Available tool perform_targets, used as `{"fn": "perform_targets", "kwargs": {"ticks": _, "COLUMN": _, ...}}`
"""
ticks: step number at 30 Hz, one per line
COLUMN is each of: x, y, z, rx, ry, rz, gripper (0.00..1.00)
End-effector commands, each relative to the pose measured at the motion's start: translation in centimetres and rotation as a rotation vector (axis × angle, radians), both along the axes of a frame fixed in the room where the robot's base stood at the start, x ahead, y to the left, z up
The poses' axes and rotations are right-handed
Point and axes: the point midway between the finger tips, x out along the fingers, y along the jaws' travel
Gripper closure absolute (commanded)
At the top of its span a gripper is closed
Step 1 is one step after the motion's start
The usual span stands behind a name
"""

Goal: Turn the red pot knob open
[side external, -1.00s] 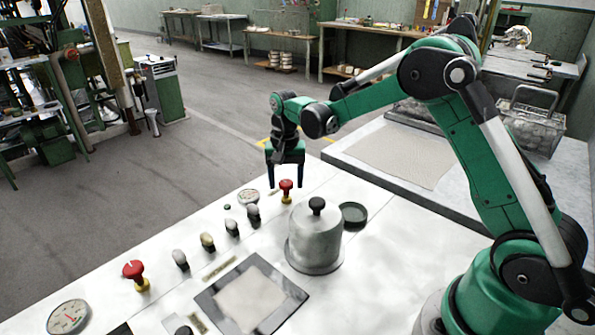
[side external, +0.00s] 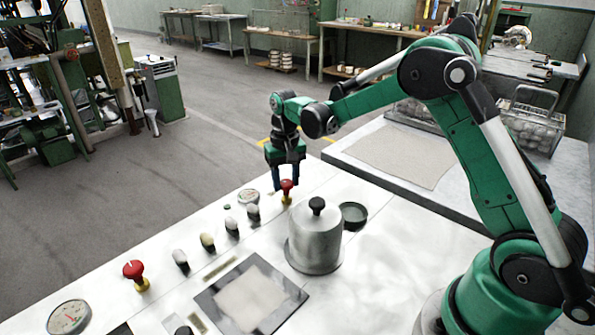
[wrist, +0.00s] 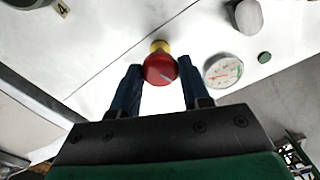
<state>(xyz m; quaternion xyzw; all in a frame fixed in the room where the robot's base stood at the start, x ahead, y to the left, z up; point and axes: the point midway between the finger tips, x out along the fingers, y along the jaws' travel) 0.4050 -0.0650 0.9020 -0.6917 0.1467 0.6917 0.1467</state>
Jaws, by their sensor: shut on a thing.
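A red knob (side external: 287,185) on a yellow base stands upright on the white panel, beyond the metal pot (side external: 315,240). My gripper (side external: 286,184) points down over this knob, with its blue fingers on either side of it and shut on it. In the wrist view, the red knob (wrist: 160,70) with a pale mark on its top sits between the fingertips (wrist: 160,66). A second red knob (side external: 133,269) stands far to the left on the same panel, away from my gripper.
Several small grey and cream knobs (side external: 207,241) line the panel between the red knobs. A dial (side external: 248,196) lies just left of my gripper, and another dial (side external: 68,317) is at front left. A dark round dish (side external: 353,213) sits behind the pot.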

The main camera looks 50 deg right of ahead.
Motion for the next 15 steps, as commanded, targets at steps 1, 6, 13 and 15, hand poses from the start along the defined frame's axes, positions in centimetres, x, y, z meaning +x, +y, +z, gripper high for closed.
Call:
{"fn": "perform_targets", "kwargs": {"ticks": 1, "x": 0.0, "y": 0.0, "z": 0.05, "rx": 0.0, "ry": 0.001, "rz": 0.044, "gripper": 1.0}}
{"fn": "perform_targets", "kwargs": {"ticks": 6, "x": 0.0, "y": 0.0, "z": 0.05, "rx": 0.0, "ry": 0.001, "rz": 0.205, "gripper": 1.0}}
{"fn": "perform_targets", "kwargs": {"ticks": 13, "x": 0.0, "y": 0.0, "z": 0.06, "rx": 0.0, "ry": 0.001, "rz": 0.424, "gripper": 1.0}}
{"fn": "perform_targets", "kwargs": {"ticks": 15, "x": 0.0, "y": 0.0, "z": 0.06, "rx": 0.0, "ry": 0.001, "rz": 0.49, "gripper": 1.0}}
